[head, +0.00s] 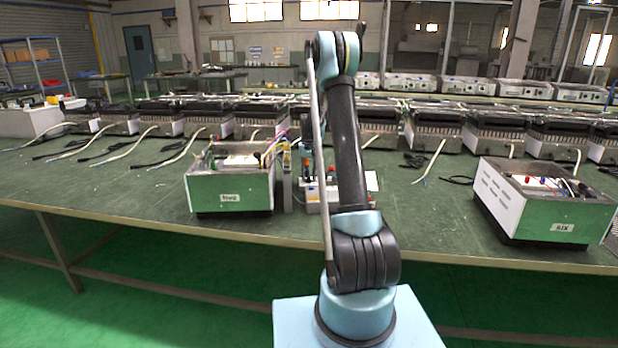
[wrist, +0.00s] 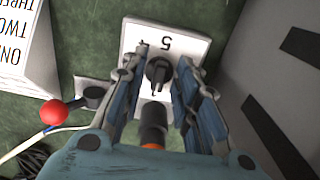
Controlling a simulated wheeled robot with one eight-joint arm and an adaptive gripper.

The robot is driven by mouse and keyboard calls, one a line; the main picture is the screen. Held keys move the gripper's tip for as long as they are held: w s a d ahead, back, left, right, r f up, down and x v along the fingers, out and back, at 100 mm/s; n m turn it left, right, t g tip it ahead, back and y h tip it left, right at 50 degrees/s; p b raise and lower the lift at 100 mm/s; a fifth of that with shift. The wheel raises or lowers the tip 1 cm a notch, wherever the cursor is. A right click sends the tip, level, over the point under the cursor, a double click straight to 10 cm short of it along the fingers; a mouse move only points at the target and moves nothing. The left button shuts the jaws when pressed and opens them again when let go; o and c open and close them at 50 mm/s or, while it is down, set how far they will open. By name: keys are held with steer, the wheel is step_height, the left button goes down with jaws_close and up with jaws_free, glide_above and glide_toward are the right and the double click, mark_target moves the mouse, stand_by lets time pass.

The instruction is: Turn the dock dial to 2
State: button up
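In the wrist view a black dial knob (wrist: 158,71) sits on a white plate (wrist: 195,45). A numeral that looks like 5 is printed at the plate's top, and a small mark shows below the knob. My gripper (wrist: 165,58) is open, one finger on each side of the knob. I cannot tell whether either finger touches it. In the head view my arm hides the gripper and the dial. Part of a pale unit with a red knob (head: 313,203) shows behind the arm.
A red ball-topped part (wrist: 53,112) and a black cylinder with an orange ring (wrist: 153,125) are close to the fingers. A lettered white box (wrist: 25,50) is at left. Green-fronted boxes stand left (head: 232,193) and right (head: 545,215) on the bench (head: 130,205).

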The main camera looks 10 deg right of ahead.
jaws_close()
steer(key=shift+m, duration=0.4)
steer(key=m, duration=0.3)
steer(key=shift+a+m, duration=0.1)
steer(key=shift+m, duration=0.2)
steer(key=shift+w+a+m, duration=0.1)
steer(key=shift+m, duration=2.1)
steer(key=shift+o, duration=1.6)
jaws_free()
steer(key=shift+r, duration=0.1)
step_height(320, 180, up, 12)
